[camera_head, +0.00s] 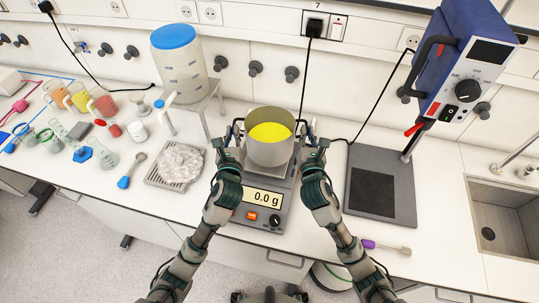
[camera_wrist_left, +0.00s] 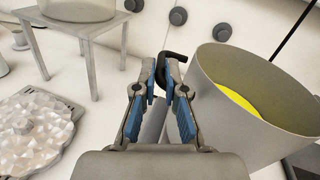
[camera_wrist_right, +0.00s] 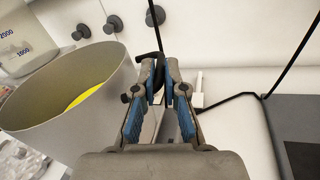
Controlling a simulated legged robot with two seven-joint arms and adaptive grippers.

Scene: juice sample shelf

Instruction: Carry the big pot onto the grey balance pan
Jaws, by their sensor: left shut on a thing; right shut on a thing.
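The big grey pot (camera_head: 270,152) with yellow contents shows upright over the balance (camera_head: 262,212). Its grey pan (camera_head: 268,178) is mostly covered by the pot. I cannot tell whether the pot touches the pan. The display reads 0.0 g. My left gripper (camera_head: 235,132) is shut on the pot's left handle, a dark hook between its fingertips in the left wrist view (camera_wrist_left: 167,72). My right gripper (camera_head: 308,138) is shut on the right handle, also seen in the right wrist view (camera_wrist_right: 159,75).
A crumpled foil-like heap on a tray (camera_head: 165,184) lies left of the balance. A blue-lidded container (camera_head: 180,68) stands on a stand behind it. A mixer stand with a dark base (camera_head: 375,192) is to the right. A sink (camera_head: 495,225) is far right.

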